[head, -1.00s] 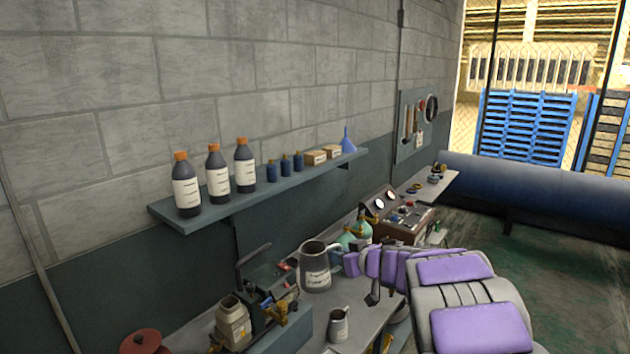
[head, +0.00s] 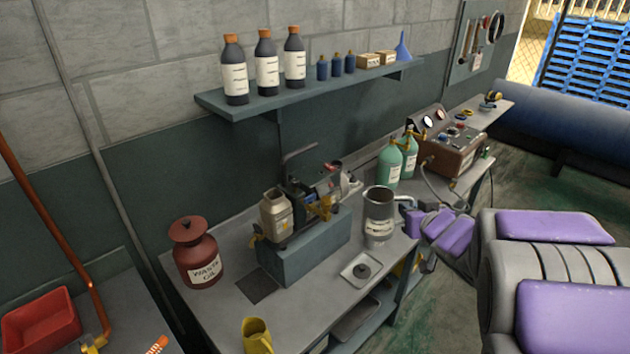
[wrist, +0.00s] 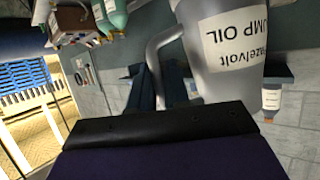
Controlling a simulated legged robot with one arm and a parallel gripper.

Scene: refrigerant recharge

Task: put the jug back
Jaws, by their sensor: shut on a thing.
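The grey metal jug (head: 379,203) is upright at the bench's right front part in the head view. In the wrist view, the jug (wrist: 235,50) appears upside down, with a white label ending in "PUMP OIL". My gripper (head: 411,218) is at the jug's right side, shut on its handle. The handle also shows in the wrist view (wrist: 158,50), at the dark fingers. I cannot tell whether the jug's base touches the bench (head: 318,302).
A red waste oil can (head: 197,255) and yellow cup (head: 257,338) are further left.

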